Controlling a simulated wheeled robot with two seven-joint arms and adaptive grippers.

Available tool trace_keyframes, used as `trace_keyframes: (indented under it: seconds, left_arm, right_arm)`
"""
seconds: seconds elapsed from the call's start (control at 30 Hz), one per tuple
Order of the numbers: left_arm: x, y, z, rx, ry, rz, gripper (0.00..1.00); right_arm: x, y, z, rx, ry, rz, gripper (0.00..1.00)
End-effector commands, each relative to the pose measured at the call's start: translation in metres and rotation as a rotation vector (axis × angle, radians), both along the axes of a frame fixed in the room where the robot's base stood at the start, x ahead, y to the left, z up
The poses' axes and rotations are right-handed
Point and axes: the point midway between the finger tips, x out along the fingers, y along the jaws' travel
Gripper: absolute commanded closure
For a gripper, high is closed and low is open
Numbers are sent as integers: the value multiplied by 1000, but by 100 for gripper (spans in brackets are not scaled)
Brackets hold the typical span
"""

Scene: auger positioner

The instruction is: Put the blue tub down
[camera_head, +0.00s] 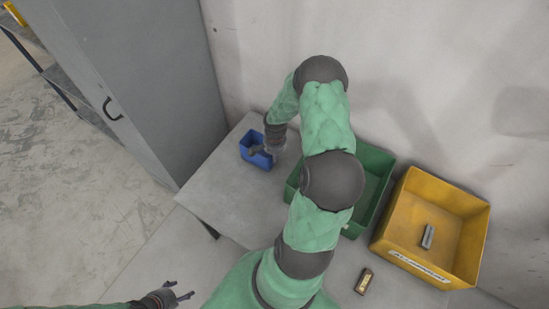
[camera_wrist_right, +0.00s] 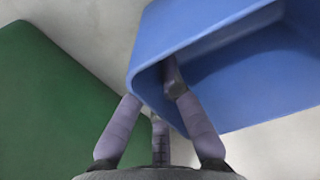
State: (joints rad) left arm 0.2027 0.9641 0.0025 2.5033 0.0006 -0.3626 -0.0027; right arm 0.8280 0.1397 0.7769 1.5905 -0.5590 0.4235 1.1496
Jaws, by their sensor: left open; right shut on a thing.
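The blue tub (camera_head: 255,151) is at the far left end of the table, beside the wall, in the head view. My right gripper (camera_head: 268,151) is at its right side, shut on its wall. In the right wrist view the blue tub (camera_wrist_right: 225,55) fills the upper right, tilted in the picture, with the fingers of my right gripper (camera_wrist_right: 165,100) around its rim. Whether the tub's base touches the table is hard to tell.
A green bin (camera_head: 376,170) stands right of the tub, partly hidden by my right arm. A yellow bin (camera_head: 467,205) holding a small grey part (camera_head: 428,236) stands further right. A small brown part (camera_head: 364,281) lies in front. A grey cabinet (camera_head: 140,80) stands left; the table (camera_head: 225,195) before the tub is clear.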

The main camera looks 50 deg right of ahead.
Motion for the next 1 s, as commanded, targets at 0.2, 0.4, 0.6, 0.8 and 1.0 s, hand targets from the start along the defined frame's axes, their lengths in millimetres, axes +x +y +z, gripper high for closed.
trace_keyframes:
  seconds: [0.2,0.4,0.6,0.8,1.0]
  left_arm:
    - [0,0,1,0,0,0,34]
    - [0,0,-3,0,0,0,34]
    - [0,0,-2,0,0,0,34]
    - [0,0,-2,0,0,0,34]
    - [0,0,7,0,0,0,34]
  right_arm:
    - [1,-2,2,-4,-4,-1,100]
    - [1,-1,-2,-2,-2,-1,85]
    - [1,-1,-1,-2,-2,-1,69]
    - [1,-1,-1,-2,-2,-1,69]
    - [1,-2,16,-4,-4,-2,69]
